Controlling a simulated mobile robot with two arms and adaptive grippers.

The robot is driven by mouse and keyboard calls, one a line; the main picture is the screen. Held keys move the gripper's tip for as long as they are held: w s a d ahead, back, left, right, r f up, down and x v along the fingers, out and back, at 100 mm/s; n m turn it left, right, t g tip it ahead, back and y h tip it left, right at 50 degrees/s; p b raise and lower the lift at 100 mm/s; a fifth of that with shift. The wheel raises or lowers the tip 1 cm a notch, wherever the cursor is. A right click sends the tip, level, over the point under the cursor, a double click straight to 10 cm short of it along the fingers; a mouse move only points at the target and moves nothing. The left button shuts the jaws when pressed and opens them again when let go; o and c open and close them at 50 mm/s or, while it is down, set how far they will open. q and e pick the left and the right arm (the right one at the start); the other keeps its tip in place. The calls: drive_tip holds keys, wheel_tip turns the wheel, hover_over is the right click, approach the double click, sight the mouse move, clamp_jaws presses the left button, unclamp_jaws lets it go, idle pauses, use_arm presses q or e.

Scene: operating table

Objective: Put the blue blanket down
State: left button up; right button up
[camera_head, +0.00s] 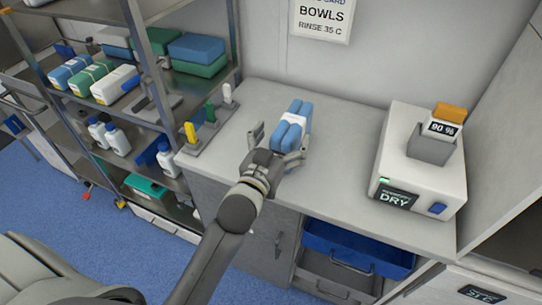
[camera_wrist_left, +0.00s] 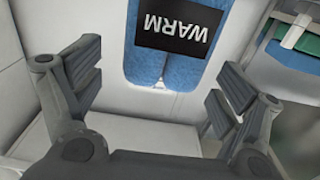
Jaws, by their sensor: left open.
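The blue blanket (camera_head: 293,113) is a folded blue bundle with a white band. In the head view it appears to rest on the grey counter (camera_head: 345,155), though its underside is hidden. The left wrist view shows the blanket (camera_wrist_left: 145,66) from close by, with a black label reading WARM. My left gripper (camera_head: 279,142) is open at the blanket's near end, one finger to each side. In the left wrist view my left gripper (camera_wrist_left: 157,100) has visible gaps between its fingers and the blanket. My right gripper is not in view.
A white box unit (camera_head: 418,170) marked DRY stands on the counter to the right. Small stands with coloured handles (camera_head: 209,122) are at the counter's left end. A metal shelf rack (camera_head: 145,60) with bottles and packs stands left. The counter between blanket and DRY unit is clear.

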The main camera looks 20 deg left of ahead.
use_arm(q)
drive_tip(key=s+b, duration=0.1)
drive_tip(key=s, duration=0.6)
drive_tip(key=shift+s+a, duration=0.15)
drive_tip(key=shift+s, duration=0.1)
